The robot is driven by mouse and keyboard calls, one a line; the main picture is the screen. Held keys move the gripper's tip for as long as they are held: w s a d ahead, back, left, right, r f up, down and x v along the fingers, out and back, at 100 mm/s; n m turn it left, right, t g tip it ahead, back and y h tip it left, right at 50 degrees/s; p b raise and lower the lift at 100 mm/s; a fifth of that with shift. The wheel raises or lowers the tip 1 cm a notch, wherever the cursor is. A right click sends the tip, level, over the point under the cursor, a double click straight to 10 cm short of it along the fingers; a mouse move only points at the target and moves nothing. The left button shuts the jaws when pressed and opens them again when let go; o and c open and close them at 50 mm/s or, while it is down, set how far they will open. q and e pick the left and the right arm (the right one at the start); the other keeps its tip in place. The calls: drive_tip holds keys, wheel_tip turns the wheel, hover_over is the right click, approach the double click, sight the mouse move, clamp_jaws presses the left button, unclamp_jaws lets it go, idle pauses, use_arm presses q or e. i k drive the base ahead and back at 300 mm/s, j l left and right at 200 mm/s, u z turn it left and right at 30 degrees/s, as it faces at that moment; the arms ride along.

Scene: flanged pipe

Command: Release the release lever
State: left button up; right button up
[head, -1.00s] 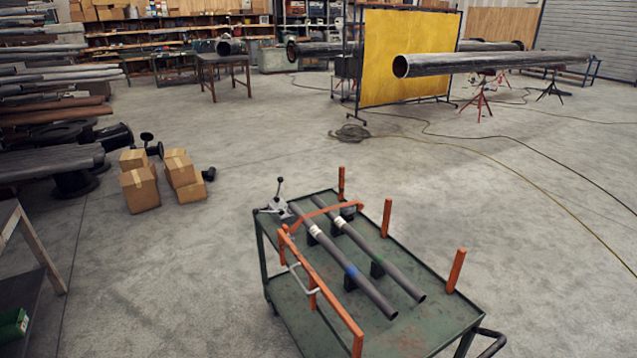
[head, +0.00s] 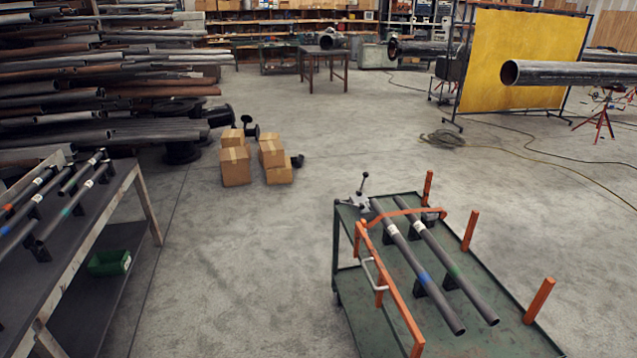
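A release lever (head: 364,183), a dark stick with a round black knob, stands up from a grey metal clamp (head: 359,202) at the far left corner of the green cart (head: 349,262). An orange strap or bar (head: 405,212) runs from near the clamp across two grey pipes. One pipe has a blue band (head: 412,258), the other a green band (head: 440,253). Both lie on dark supports on the cart top. Neither of my grippers shows in the head view.
Orange posts (head: 470,231) and an orange side rail (head: 397,300) edge the cart. A dark workbench (head: 100,222) with more pipes stands at the left. Cardboard boxes (head: 235,166) sit on the floor beyond. The floor between bench and cart is clear.

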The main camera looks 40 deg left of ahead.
sight(365, 174)
drive_tip(key=u, duration=1)
drive_tip(key=i+j, duration=0.3)
drive_tip(key=j, duration=0.15)
drive_tip(key=i+j, duration=0.65)
drive_tip(key=j, duration=0.25)
drive_tip(key=i+j, duration=0.15)
drive_tip(key=i, duration=0.3)
drive_tip(key=i+j, duration=0.15)
drive_tip(key=i, duration=0.35)
drive_tip(key=i+j+z, duration=0.1)
drive_tip(key=i, duration=0.35)
drive_tip(key=i+l, duration=0.15)
drive_tip(key=i, duration=0.2)
drive_tip(key=i+l, duration=0.2)
drive_tip(key=i, duration=0.2)
